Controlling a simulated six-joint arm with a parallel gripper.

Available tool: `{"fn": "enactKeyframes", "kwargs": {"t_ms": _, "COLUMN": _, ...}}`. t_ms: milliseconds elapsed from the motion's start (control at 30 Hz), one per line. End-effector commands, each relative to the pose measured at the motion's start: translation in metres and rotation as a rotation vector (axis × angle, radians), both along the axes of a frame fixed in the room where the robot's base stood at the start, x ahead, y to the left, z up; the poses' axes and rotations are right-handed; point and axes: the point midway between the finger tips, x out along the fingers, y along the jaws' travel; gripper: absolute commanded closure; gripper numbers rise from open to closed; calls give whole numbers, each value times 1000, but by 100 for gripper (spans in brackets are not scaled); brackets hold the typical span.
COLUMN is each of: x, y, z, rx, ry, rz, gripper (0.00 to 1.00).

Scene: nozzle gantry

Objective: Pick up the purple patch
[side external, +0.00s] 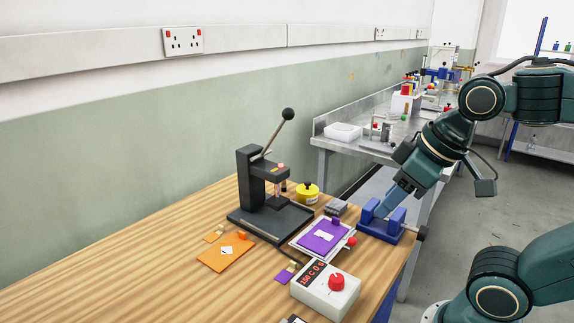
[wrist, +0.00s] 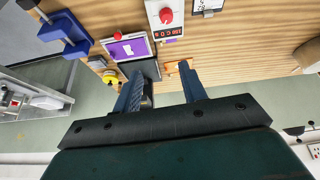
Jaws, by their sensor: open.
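The purple patch (side external: 323,236) is a flat square with a white mark on it. It lies on a pale framed plate (side external: 302,246) with a red knob, to the right of the black press. In the wrist view the purple patch (wrist: 122,50) shows beyond the left finger, clear of it. My gripper (side external: 390,206) is in the air to the right of the plate, overlapping the blue holder in the picture. In the wrist view my gripper (wrist: 163,84) is open, with nothing between its fingers.
A black lever press (side external: 247,185) stands left of the plate, with a yellow round tin (side external: 307,193) behind. The blue holder (side external: 396,234) is to the right. A white control box (side external: 326,294) with a red knob stands in front. An orange patch (side external: 224,255) lies further left.

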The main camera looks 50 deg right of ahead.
Motion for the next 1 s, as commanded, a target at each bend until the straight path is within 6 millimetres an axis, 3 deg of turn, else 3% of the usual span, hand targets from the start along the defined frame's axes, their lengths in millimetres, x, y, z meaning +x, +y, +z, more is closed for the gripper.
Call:
{"fn": "enactKeyframes", "kwargs": {"t_ms": 567, "x": 85, "y": -3, "z": -10, "rx": -114, "ry": 164, "rz": 540, "gripper": 58}}
{"fn": "enactKeyframes", "kwargs": {"t_ms": 1000, "x": 153, "y": -26, "z": -48, "rx": -110, "ry": 202, "rz": 1012, "gripper": 58}}
